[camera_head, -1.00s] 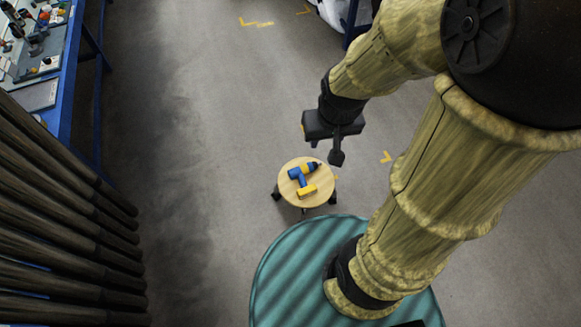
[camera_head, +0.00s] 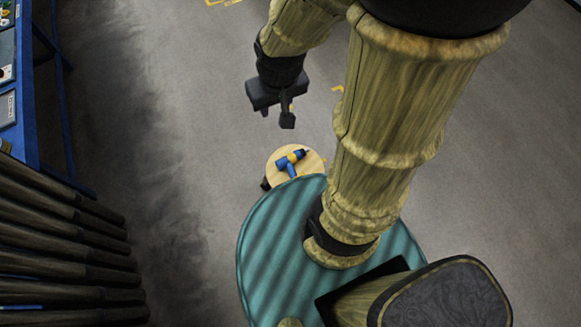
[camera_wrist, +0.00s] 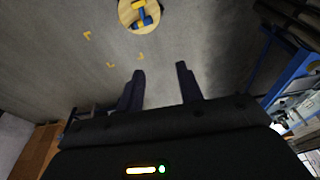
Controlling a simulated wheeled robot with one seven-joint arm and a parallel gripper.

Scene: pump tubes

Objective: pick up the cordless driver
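The cordless driver (camera_head: 290,161), blue and yellow with a dark tip, lies on a small round wooden stool (camera_head: 274,163). The near part of the stool and the driver's lower end are hidden behind my teal base in the head view. In the wrist view the driver (camera_wrist: 142,14) lies on the stool top (camera_wrist: 125,13) at the top edge of the picture. My gripper (camera_head: 276,117) is in the air, apart from the stool and above it in the head view. In the wrist view its two fingers (camera_wrist: 160,88) stand apart with nothing between them.
A blue-framed workbench (camera_head: 50,90) stands at the left. A stack of dark pipes (camera_head: 60,245) lies below it in the picture. Bare grey floor (camera_head: 170,90) with yellow corner marks surrounds the stool.

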